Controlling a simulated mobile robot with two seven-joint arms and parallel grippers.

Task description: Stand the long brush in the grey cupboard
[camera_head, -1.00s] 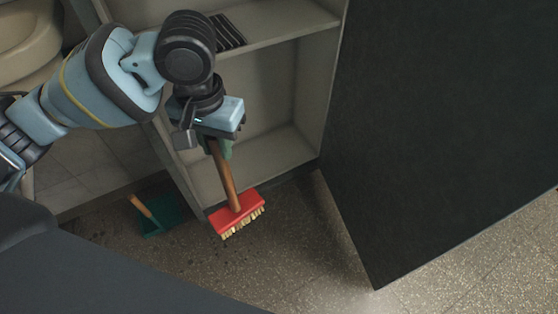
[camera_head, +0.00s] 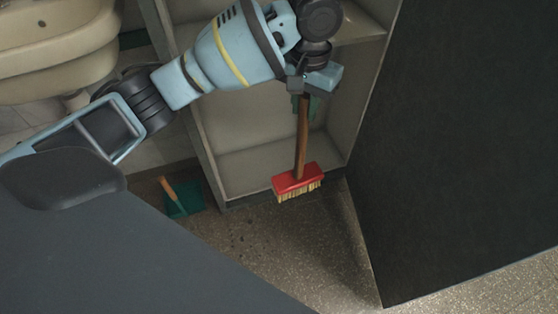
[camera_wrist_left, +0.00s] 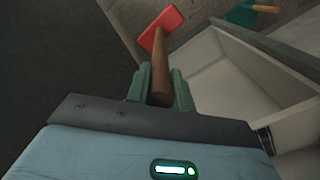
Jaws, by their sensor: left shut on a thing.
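The long brush (camera_head: 302,137) has a brown wooden handle, a red head and pale bristles. My left gripper (camera_head: 306,103) is shut on its handle and holds it nearly upright, head down. In the left wrist view the brush handle (camera_wrist_left: 160,65) runs between the green finger pads of my left gripper (camera_wrist_left: 160,92). The grey cupboard (camera_head: 210,155) stands open; its lower compartment is behind the brush. The brush head overlaps the cupboard's front lower edge in the head view; I cannot tell its exact depth or height. My right gripper is not in view.
A large dark panel (camera_head: 460,140) stands to the right of the opening. A green dustpan (camera_head: 183,200) with a wooden handle lies on the floor left of the cupboard. A pale basin (camera_head: 60,40) is at the upper left.

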